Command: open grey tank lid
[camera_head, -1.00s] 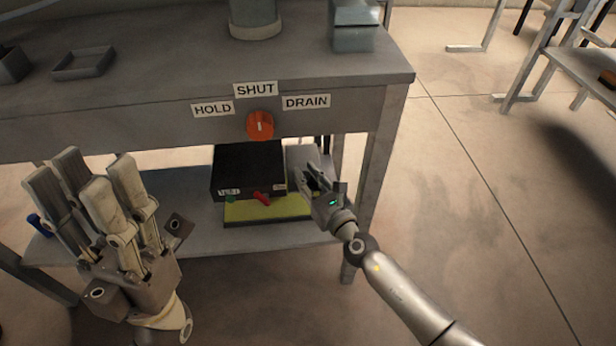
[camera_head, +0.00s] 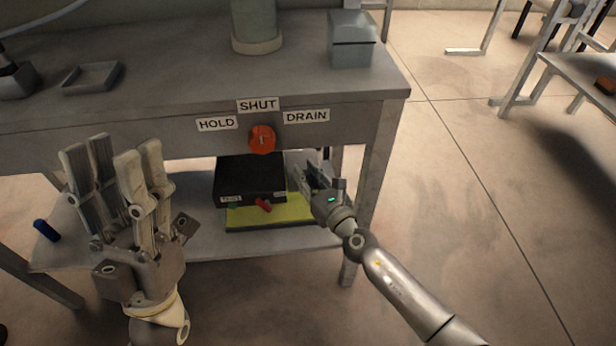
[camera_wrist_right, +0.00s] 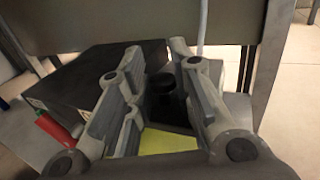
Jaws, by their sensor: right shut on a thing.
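A grey box-shaped tank (camera_head: 352,48) with a dark seam below its top stands at the right of the bench top, and its top part looks closed. My right gripper (camera_head: 312,172) is at the lower shelf, right of a black box (camera_head: 250,180), well below the tank. In the right wrist view, my right gripper (camera_wrist_right: 160,95) is shut on a dark, round-topped thing (camera_wrist_right: 160,82), partly hidden by the fingers; I cannot tell what it is. My left gripper (camera_head: 114,165) is open and empty, in front of the bench's left part.
An orange-red knob (camera_head: 262,139) on the bench front sits beneath HOLD, SHUT and DRAIN labels. The black box has a red lever (camera_head: 264,205) and is by a yellow surface (camera_head: 300,210). A grey tray (camera_head: 92,78) and a cylinder base (camera_head: 257,42) are on the bench.

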